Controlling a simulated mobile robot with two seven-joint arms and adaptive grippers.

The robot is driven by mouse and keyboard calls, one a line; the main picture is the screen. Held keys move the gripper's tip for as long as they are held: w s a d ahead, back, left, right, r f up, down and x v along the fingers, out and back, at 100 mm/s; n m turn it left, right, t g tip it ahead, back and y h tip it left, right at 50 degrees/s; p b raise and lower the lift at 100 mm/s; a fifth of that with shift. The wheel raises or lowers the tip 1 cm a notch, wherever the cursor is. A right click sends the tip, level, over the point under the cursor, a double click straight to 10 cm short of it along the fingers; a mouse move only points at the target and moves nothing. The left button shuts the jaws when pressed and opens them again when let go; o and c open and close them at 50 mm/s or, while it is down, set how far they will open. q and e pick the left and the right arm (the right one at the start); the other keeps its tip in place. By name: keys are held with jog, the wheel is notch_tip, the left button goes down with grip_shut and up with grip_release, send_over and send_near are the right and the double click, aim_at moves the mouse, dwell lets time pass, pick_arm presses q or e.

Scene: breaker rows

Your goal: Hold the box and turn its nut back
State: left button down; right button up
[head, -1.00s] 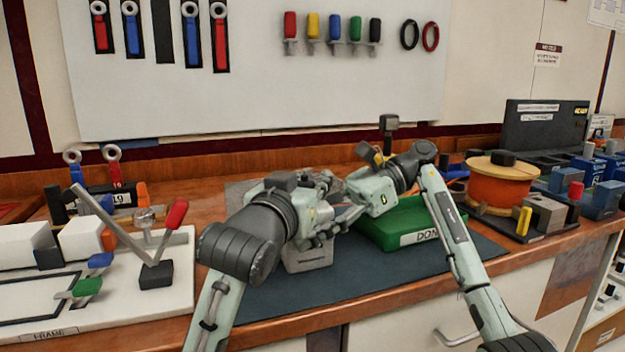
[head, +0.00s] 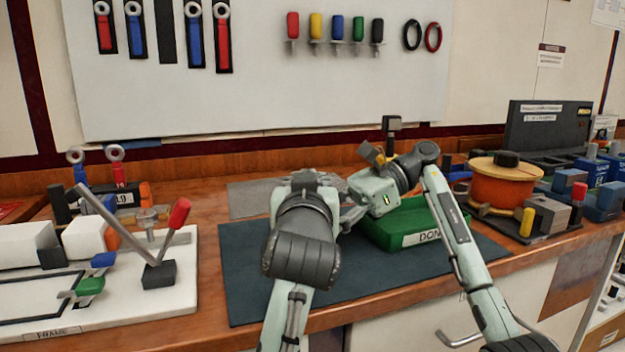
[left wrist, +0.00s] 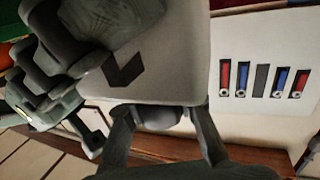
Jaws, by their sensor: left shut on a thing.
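The box (left wrist: 175,72) is pale grey with a dark angular mark and fills the upper middle of the left wrist view. My left gripper (left wrist: 162,122) has its two fingers at opposite sides of the box's near end and is shut on it. In the head view my left wrist hides the box and the left fingertips. My right gripper (left wrist: 65,55) reaches in from the left of the wrist view, its dark fingers close beside and partly in front of the box. I cannot tell whether they touch it or are closed. I cannot make out the nut.
A green tray (head: 405,222) with a white label stands behind my right arm on the dark mat (head: 245,285). A white fixture board (head: 190,290) with a red-handled lever lies left. An orange spool (head: 502,183) and several blocks stand right. The mat's front is clear.

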pick_arm(q)
jog(key=shift+s+a+f+n+g+y, duration=0.15)
jog(key=shift+a+n+g+y, duration=0.4)
jog(key=shift+n+y, duration=1.2)
jog(key=shift+s+a+r+n+g+y, duration=0.1)
jog(key=shift+a+n+g+y, duration=0.2)
jog(key=shift+n+g+y, duration=1.35)
jog(key=shift+s+a+f+n+t+y, duration=0.15)
jog(key=shift+a+n+y, duration=0.45)
jog(key=shift+y, duration=2.1)
jog(key=shift+d+n+g, duration=0.1)
jog(key=shift+n+g, duration=0.15)
jog(key=shift+n, duration=0.15)
jog(key=c, duration=1.2)
grip_release()
jog(key=shift+s+r, duration=0.1)
jog(key=shift+r, duration=0.05)
jog(key=shift+d, duration=0.1)
jog(key=v, duration=1.2)
jog(key=shift+o, duration=0.2)
